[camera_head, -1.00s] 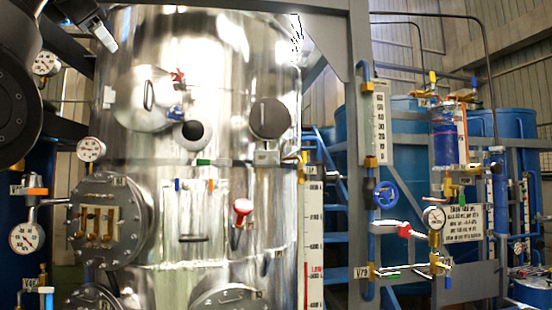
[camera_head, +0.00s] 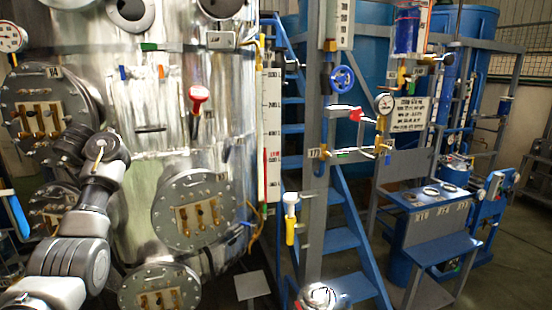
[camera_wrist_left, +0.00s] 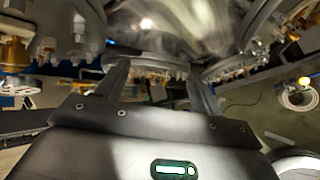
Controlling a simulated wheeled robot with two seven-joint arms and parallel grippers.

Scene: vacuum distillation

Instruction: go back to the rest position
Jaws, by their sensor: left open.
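My left arm (camera_head: 82,225) comes in from the lower left in the head view and bends upward in front of the steel vessel (camera_head: 150,125). Its dark end lies near the upper left round flanged port (camera_head: 48,90); I cannot tell whether it touches. In the left wrist view my left gripper (camera_wrist_left: 156,77) has its two fingers apart, with nothing seen held between them. A shiny bolted flange or vessel wall (camera_wrist_left: 165,35) lies beyond the fingers. My right gripper is not in view.
Lower flanged ports (camera_head: 190,208) stick out from the vessel. To the right stand a grey post (camera_head: 313,220), blue stairs (camera_head: 345,240), a gauge (camera_head: 384,103), a blue handwheel (camera_head: 341,79) and a control console (camera_head: 432,198). Open floor (camera_head: 535,230) shows at the far right.

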